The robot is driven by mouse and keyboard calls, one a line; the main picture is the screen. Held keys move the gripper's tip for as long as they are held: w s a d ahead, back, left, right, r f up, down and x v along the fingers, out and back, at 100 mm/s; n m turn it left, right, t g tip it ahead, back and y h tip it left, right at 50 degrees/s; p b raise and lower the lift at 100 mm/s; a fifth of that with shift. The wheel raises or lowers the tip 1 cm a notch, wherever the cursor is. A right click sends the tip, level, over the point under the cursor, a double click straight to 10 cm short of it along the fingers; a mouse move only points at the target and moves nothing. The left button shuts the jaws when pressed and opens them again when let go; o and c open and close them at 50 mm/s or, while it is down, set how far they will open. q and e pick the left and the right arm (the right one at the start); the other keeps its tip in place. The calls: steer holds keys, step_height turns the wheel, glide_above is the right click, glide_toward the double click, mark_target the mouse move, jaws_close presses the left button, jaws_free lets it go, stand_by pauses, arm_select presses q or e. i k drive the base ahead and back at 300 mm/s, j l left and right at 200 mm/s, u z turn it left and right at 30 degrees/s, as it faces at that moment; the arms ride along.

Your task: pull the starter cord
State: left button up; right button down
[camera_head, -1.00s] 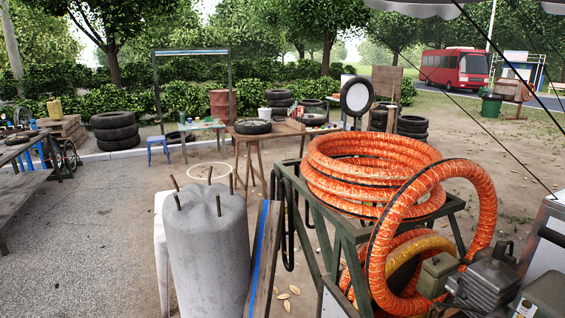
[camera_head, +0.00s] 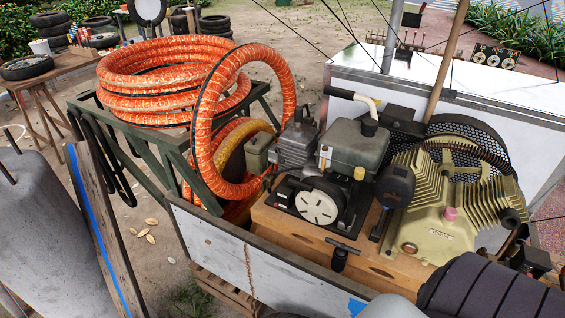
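A small engine with a grey-green tank (camera_head: 355,143) sits on a wooden base in the cart, right of centre. Its round pale starter cover (camera_head: 317,207) faces me. A black T-shaped handle (camera_head: 342,247), which looks like the starter cord's grip, is below and to the right of the cover, by the cart's near wall. I cannot make out any cord between handle and cover. Neither of my grippers is in view.
Coiled orange hose (camera_head: 175,80) lies on a green metal frame at left. A finned compressor (camera_head: 440,205) stands right of the engine. The cart's grey side wall (camera_head: 235,262) runs along the near side. A dark ribbed cylinder (camera_head: 490,290) fills the bottom right.

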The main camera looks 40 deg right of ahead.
mark_target(309, 188)
steer(key=z, duration=1.35)
